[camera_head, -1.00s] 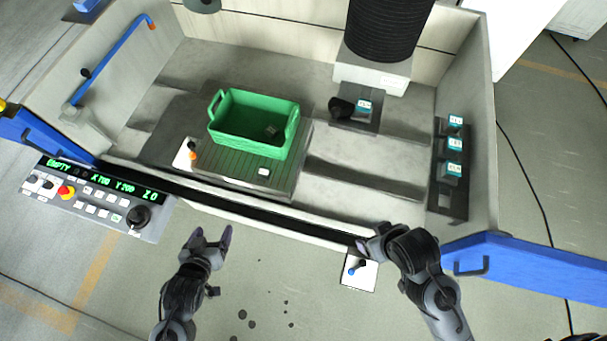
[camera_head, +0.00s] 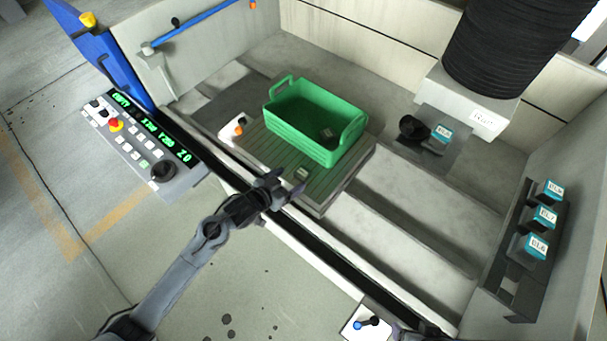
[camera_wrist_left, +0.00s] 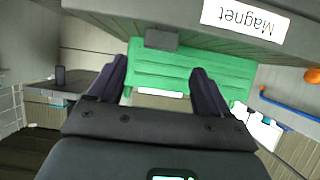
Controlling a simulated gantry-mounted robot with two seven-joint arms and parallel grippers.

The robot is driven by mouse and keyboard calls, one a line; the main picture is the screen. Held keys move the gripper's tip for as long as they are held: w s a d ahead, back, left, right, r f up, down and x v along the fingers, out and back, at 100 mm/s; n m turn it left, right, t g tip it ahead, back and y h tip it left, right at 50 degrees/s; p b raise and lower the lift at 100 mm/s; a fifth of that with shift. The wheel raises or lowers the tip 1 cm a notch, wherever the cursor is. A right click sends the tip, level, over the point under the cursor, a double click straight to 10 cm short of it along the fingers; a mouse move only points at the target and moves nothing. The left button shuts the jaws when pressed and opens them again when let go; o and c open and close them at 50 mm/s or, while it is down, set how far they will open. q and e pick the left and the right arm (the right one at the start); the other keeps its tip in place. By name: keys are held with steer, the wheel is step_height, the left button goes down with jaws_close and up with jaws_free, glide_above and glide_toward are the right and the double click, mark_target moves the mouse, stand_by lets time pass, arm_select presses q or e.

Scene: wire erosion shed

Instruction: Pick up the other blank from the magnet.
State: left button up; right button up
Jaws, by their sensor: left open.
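The magnet (camera_head: 335,190) is a grooved grey plate in the machine bay, and its label shows in the left wrist view (camera_wrist_left: 245,18). A small grey blank (camera_head: 302,174) stands on it near the front edge; it also shows in the left wrist view (camera_wrist_left: 161,40). My left gripper (camera_head: 284,189) is open and empty just in front of this blank, pointing at it. In the left wrist view the blank sits between and beyond the open fingertips (camera_wrist_left: 159,68), with a gap. Another blank (camera_head: 327,134) lies in the green crate. My right gripper does not show.
The green crate (camera_head: 305,128) stands on the magnet right behind the blank. A rack (camera_head: 500,285) at the right holds 3 teal-labelled blocks. The control panel (camera_head: 145,145) is at the left.

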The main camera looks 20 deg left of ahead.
mark_target(304, 171)
arm_select(q)
steer(key=shift+f+x, duration=0.2)
steer(key=shift+x, duration=2.9)
steer(key=shift+s, duration=0.1)
steer(key=c, duration=1.3)
steer(key=shift+c, duration=0.2)
steer(key=shift+r, duration=0.15)
